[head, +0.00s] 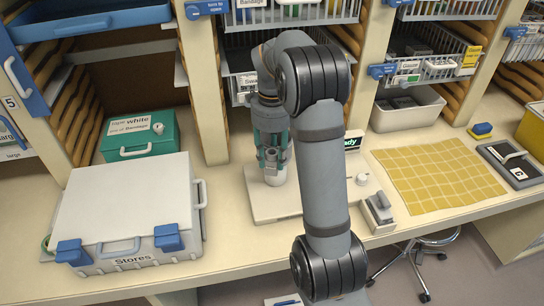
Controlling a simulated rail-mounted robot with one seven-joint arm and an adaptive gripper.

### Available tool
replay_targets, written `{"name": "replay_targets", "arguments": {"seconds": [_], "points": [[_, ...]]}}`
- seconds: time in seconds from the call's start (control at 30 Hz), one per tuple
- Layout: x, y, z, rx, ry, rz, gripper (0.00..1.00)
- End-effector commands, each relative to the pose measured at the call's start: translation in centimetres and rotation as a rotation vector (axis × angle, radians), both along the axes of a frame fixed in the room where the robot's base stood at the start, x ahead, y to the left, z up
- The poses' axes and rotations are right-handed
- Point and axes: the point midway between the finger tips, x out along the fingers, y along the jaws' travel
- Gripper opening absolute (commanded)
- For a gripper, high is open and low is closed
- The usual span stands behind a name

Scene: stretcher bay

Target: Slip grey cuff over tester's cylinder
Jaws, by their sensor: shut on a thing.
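My gripper (272,162) points down over the left part of the tester's pale base plate (262,206). It is shut on a small grey piece that looks like the grey cuff (271,156), mostly hidden by the fingers. The tester's pale upright cylinder (276,177) shows right below the fingertips. From this angle I cannot tell whether the cuff is around the cylinder or just above it. The tester's display (353,143) reads "Ready" and is partly covered by my arm.
A closed white Stores case (130,205) stands at the left, with a green box (139,135) behind it. Shelves with wire baskets (427,65) rise behind the counter.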

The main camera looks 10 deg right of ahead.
Motion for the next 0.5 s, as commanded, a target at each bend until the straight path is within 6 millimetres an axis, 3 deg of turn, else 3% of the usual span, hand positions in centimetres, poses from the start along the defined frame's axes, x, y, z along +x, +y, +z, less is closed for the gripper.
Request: {"name": "replay_targets", "arguments": {"seconds": [0.17, 0.2, 0.5], "points": [[0.02, 0.0, 0.01, 0.0, -0.001, 0.0, 0.01], [0.02, 0.0, 0.01, 0.0, -0.001, 0.0, 0.35], [0.0, 0.01, -0.01, 0.0, -0.001, 0.0, 0.52]]}}
